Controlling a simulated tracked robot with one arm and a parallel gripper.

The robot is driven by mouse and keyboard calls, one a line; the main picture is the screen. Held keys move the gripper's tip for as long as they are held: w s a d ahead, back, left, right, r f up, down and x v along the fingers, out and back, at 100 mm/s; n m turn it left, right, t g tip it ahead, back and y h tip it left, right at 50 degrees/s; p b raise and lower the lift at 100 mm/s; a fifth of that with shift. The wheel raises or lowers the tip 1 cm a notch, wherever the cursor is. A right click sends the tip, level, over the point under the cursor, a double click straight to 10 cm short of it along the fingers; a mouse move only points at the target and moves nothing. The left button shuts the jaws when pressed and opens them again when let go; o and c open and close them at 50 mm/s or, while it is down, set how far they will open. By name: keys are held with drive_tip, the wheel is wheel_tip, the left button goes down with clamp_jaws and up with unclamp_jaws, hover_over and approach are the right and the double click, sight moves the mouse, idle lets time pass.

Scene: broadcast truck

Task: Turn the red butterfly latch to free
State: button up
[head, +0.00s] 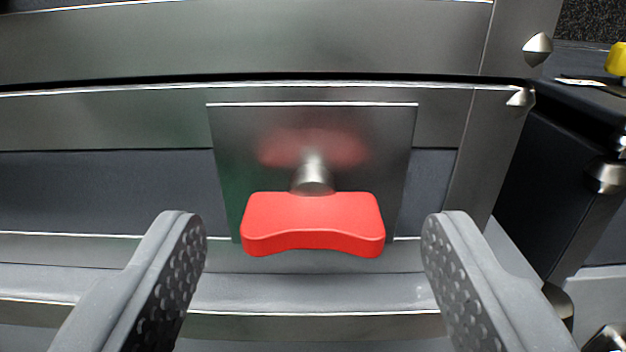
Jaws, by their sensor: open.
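The red butterfly latch (313,222) is in the middle of the head view, with its long side lying level across the picture. It sits on a short metal shaft (312,176) that comes out of a square metal plate (240,135), and its red shows as a reflection in the plate. My gripper (314,235) is open, with one grey finger to the left of the latch and one to the right. There is a clear gap between each finger and the latch; neither appears to touch it.
The plate is on a case with metal edge rails (120,118) and dark panels (100,190). Metal corner caps (537,48) stick out at the upper right. A dark case (560,170) stands at the right, and a yellow object (616,60) is cut off by the right edge.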

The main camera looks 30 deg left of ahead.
drive_tip(key=shift+w+a+r, duration=0.1)
drive_tip(key=shift+w+a, duration=0.25)
drive_tip(key=shift+w, duration=0.3)
drive_tip(key=c, duration=1)
